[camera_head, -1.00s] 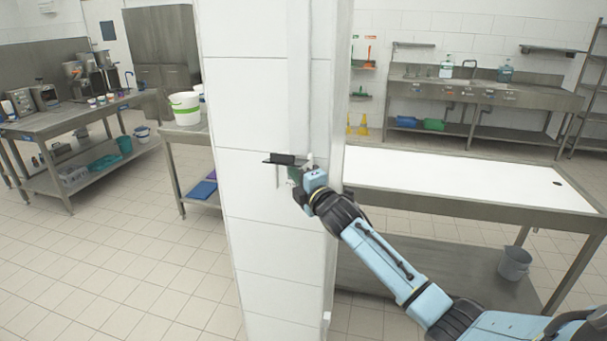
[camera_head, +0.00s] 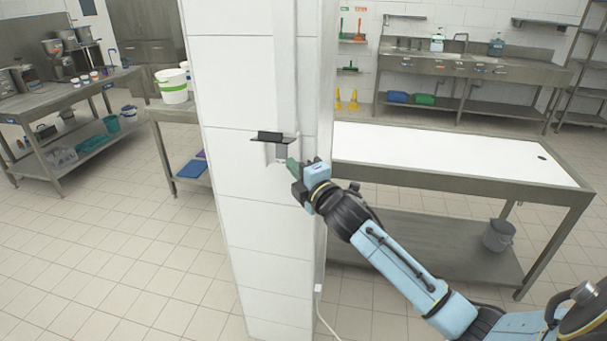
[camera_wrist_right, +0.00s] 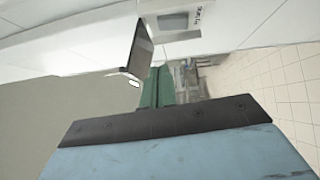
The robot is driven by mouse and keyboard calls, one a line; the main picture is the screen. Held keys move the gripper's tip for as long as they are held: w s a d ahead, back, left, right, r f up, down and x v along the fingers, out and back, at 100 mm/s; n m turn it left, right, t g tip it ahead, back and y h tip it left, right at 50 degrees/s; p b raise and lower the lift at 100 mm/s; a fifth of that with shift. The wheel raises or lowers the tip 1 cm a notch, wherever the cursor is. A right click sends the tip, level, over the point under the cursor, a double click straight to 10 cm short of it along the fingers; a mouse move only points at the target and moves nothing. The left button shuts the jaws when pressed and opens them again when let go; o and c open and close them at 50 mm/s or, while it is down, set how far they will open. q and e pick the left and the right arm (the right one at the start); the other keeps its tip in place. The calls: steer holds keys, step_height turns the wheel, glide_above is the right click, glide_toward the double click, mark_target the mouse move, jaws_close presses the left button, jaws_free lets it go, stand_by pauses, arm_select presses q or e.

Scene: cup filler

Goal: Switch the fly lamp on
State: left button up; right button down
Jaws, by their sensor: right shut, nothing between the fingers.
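A small pale grey box (camera_head: 281,153) sits under a black ledge (camera_head: 270,136) on the front of the white tiled pillar. In the right wrist view, a white box with a grey panel and small lettering (camera_wrist_right: 180,18) is at the top, beside a dark flap (camera_wrist_right: 141,50). My right gripper (camera_head: 292,166) is shut and empty, just right of and below the grey box. Its green fingers (camera_wrist_right: 157,86) show in the right wrist view, apart from the lettered box. I cannot make out the fly lamp or the switch position. My left gripper is out of view.
The white pillar (camera_head: 250,240) stands directly ahead. A steel table with a white top (camera_head: 450,160) is right of it, with a grey bucket (camera_head: 498,236) on its lower shelf. A table with a white bucket (camera_head: 172,90) stands left. Tiled floor at left is open.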

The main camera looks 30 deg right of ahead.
steer(key=shift+s+r, duration=0.15)
steer(key=shift+s, duration=0.75)
steer(key=shift+s+r, duration=0.1)
steer(key=shift+s, duration=0.75)
